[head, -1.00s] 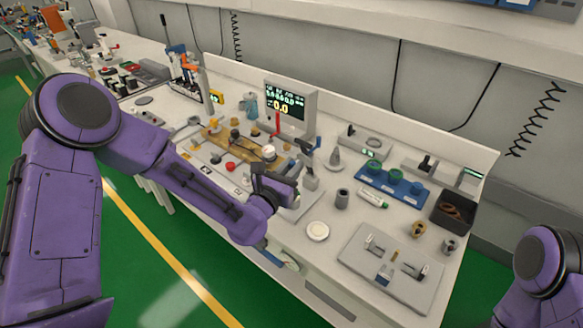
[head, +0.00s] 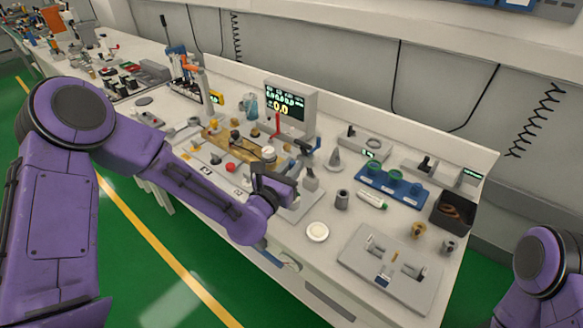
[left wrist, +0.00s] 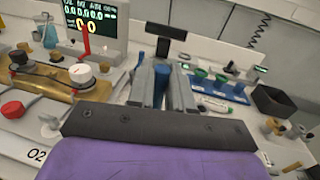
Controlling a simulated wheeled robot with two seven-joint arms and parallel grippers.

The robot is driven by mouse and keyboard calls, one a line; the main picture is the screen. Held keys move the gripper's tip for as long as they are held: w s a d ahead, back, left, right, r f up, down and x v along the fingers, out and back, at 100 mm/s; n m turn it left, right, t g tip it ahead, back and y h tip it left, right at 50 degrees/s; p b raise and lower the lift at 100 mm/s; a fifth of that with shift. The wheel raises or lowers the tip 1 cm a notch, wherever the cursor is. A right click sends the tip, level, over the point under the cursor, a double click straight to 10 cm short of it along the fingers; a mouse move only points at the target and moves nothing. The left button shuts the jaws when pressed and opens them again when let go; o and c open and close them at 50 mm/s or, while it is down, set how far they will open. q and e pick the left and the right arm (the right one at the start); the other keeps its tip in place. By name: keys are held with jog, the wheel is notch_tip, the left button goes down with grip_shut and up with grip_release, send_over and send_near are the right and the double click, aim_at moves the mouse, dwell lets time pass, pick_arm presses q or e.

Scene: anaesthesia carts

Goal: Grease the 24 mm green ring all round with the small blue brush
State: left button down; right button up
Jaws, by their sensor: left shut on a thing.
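My left gripper (left wrist: 160,82) reaches over the bench, shut on a thin blue thing that looks like the small blue brush (left wrist: 160,88). It sits between the fingers; its tip is hidden. In the head view the gripper (head: 297,178) is small, in front of the display. A blue rack (head: 393,186) stands to its right, apart from it. Green rings show on the rack: one at the left (head: 369,168) and one in the middle (head: 395,175). I cannot read their sizes. My right gripper is out of the picture.
A white and green tube (head: 371,200) lies before the rack. A white round dish (head: 317,232) sits near the front edge. A grey plate with fixtures (head: 390,290) and a black bin (head: 453,210) are at the right. A display (head: 287,105) stands behind the gripper.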

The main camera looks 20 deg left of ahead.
pick_arm(q)
notch_tip(320, 180, up, 7)
jog(key=p, duration=0.4)
jog(key=shift+f+p, duration=0.15)
jog(key=shift+p, duration=0.15)
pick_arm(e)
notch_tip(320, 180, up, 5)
pick_arm(q)
jog(key=shift+f, duration=0.1)
